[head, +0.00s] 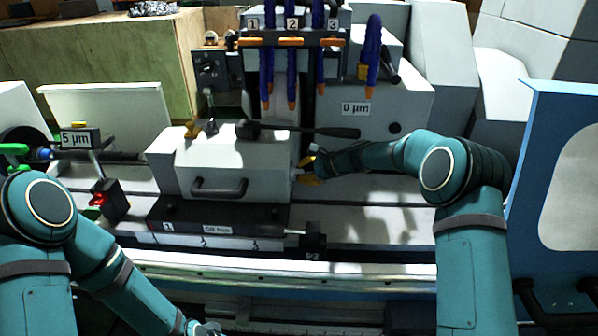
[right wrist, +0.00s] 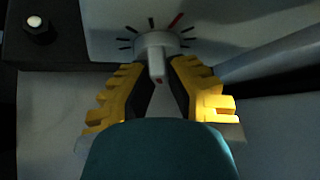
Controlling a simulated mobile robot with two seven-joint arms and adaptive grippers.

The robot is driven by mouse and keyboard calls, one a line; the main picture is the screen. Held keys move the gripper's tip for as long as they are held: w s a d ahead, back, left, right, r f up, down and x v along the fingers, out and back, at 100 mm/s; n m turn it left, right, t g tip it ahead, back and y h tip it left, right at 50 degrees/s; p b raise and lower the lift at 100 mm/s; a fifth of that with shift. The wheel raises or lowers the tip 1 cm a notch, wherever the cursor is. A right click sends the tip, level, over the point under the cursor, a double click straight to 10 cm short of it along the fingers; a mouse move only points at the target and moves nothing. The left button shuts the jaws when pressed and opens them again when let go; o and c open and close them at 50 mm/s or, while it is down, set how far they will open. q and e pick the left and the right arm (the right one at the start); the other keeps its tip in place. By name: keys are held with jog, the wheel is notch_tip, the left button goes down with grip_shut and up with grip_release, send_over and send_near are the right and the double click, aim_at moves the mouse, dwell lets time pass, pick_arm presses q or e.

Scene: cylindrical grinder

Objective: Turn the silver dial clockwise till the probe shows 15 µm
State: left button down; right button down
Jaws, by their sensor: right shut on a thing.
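The silver dial (right wrist: 157,43) shows in the right wrist view, with black tick marks and one red tick fanned around its upper side. A grip bar with a small red mark runs down from it. My right gripper (right wrist: 160,70) has its yellow fingers shut on either side of the dial. In the head view, my right gripper (head: 307,171) is at the right end of the white housing (head: 225,165), where the dial is mostly hidden. A small display at left (head: 80,139) reads 5 µm. My left arm runs down to the bottom edge; its fingers are out of view.
A second label (head: 356,108) on the white block at right reads 0 µm. A black lever (head: 300,131) lies across the housing's top. Blue hoses (head: 291,60) with orange tips hang above. A blue panel (head: 555,180) stands at the right. The grey bed right of the housing is clear.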

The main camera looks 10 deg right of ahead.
jog(key=c, duration=1)
grip_release()
jog(key=v, duration=0.7)
jog(key=shift+p, duration=0.45)
